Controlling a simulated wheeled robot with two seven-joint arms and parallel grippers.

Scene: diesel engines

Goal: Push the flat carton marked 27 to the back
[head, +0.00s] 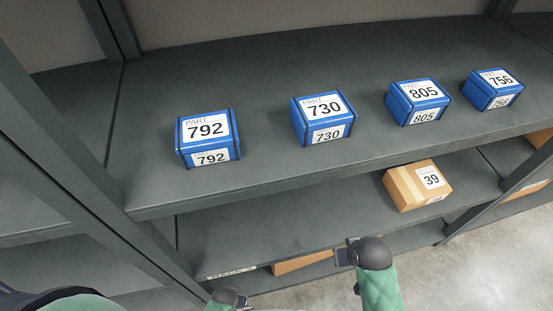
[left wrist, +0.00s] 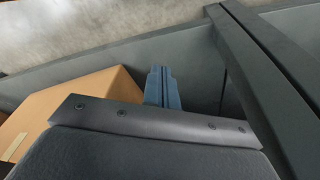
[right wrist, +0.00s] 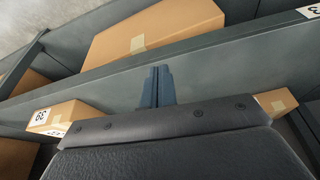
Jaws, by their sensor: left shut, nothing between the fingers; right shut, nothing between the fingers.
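I can read no label 27 in any view. A tan carton marked 39 (head: 418,186) sits on the middle shelf, right of my right gripper (head: 344,256); it also shows in the right wrist view (right wrist: 62,114). A tan carton with no readable mark (head: 302,262) lies lower down, partly hidden by the shelf edge. My right gripper is shut and empty in front of the shelves; its fingers also show in the right wrist view (right wrist: 156,86). My left gripper, at the bottom edge of the head view, shows shut and empty in the left wrist view (left wrist: 162,86).
Blue boxes marked 792 (head: 208,138), 730 (head: 323,118), 805 (head: 418,101) and 756 (head: 493,89) stand on the upper shelf (head: 270,175). A grey rack post (head: 70,165) rises at left. The middle shelf (head: 270,225) is bare left of carton 39.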

